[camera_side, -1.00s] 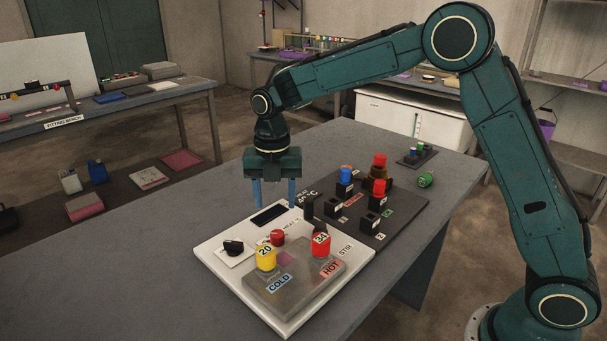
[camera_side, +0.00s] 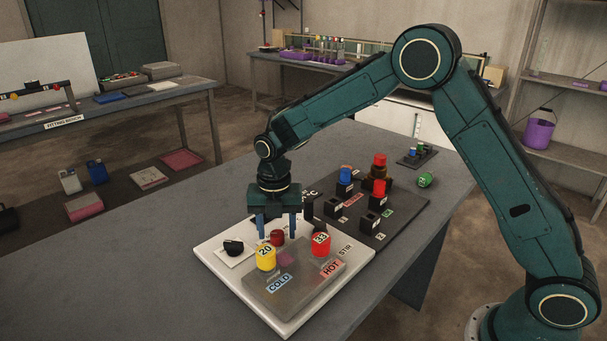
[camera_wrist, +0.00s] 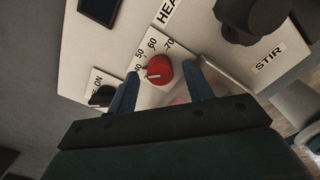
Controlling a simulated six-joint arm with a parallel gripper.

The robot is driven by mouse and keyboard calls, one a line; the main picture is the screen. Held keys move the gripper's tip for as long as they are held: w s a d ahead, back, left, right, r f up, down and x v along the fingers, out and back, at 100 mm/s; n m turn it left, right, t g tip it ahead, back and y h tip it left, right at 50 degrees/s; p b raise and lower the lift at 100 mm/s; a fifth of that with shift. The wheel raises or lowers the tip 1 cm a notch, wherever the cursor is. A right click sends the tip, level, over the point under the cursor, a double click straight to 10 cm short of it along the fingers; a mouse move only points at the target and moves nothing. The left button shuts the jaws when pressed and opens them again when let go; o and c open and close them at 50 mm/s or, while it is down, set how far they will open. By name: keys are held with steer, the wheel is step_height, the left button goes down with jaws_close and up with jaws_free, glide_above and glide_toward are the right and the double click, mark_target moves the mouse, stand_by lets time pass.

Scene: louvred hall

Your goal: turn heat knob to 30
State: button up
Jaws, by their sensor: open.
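The red heat knob (camera_side: 277,237) sits on the white hotplate panel (camera_side: 215,250). In the wrist view the knob (camera_wrist: 160,68) has a white pointer mark facing left, near the low end of the visible numbers. The numbers 50, 60 and 70 are readable around it; a partly covered one looks like 40. My gripper (camera_side: 277,233) is low over the panel, its blue fingers apart above and behind the knob. In the wrist view my gripper (camera_wrist: 161,80) has one finger on each side of the knob; I cannot tell whether either touches it.
A black switch knob (camera_side: 233,247) is left of the heat knob. A yellow vial (camera_side: 266,257) marked 20 and a red vial (camera_side: 321,244) marked 33 stand close in front. A dark block rack (camera_side: 400,215) is behind right. The table's left part is clear.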

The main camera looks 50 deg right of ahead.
steer(key=shift+f, duration=0.35)
steer(key=shift+f, duration=0.35)
steer(key=shift+c, duration=0.4)
jaws_close()
